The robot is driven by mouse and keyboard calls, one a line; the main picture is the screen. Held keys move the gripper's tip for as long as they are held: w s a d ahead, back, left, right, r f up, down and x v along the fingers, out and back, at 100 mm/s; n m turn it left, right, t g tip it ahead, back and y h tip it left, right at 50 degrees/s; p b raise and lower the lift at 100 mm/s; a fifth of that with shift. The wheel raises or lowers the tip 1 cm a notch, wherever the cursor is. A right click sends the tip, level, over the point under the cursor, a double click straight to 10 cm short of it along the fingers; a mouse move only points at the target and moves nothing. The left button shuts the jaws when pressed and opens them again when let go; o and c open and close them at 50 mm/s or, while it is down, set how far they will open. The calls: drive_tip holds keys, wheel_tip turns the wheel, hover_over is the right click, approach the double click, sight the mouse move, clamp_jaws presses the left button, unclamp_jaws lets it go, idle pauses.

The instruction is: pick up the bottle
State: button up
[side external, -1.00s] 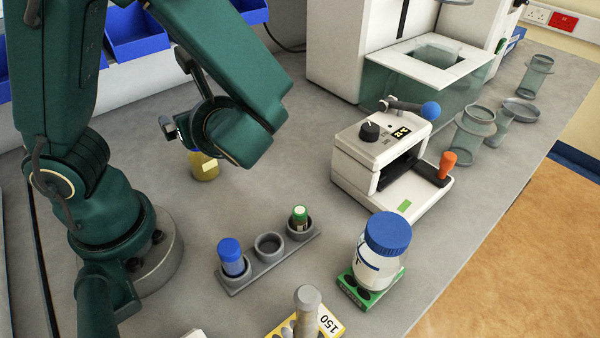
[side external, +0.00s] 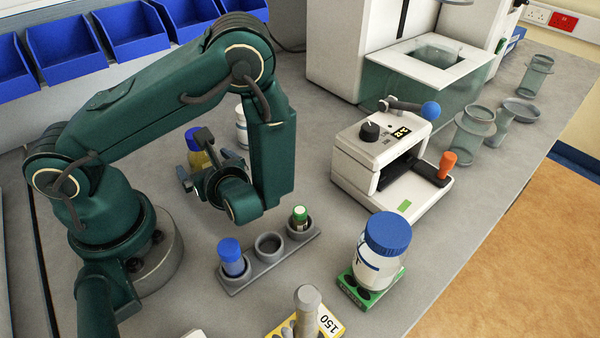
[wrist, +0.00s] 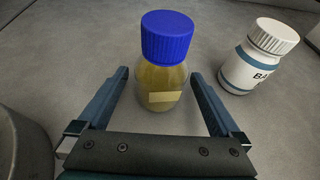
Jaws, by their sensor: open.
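A bottle (wrist: 163,80) with a blue cap and yellowish contents stands upright on the grey bench. In the wrist view it is between and just ahead of the two fingers of my gripper (wrist: 158,82), which are spread apart and hold nothing. In the side view the bottle (side external: 196,147) is partly hidden behind my wrist, and my gripper (side external: 186,180) is low over the bench beside it. I cannot tell whether the fingers touch the bottle; gaps show on both sides in the wrist view.
A white bottle (wrist: 255,62) with a ribbed white cap stands close right of the bottle. A grey rack (side external: 270,264) with vials, a large blue-capped jar (side external: 380,250) and a white device (side external: 385,160) stand to the right in the side view. Blue bins (side external: 67,68) line the back.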

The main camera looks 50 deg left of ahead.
drive_tip(key=shift+a+f, duration=0.25)
drive_tip(key=shift+a, duration=0.25)
clamp_jaws()
drive_tip(key=shift+r, duration=0.15)
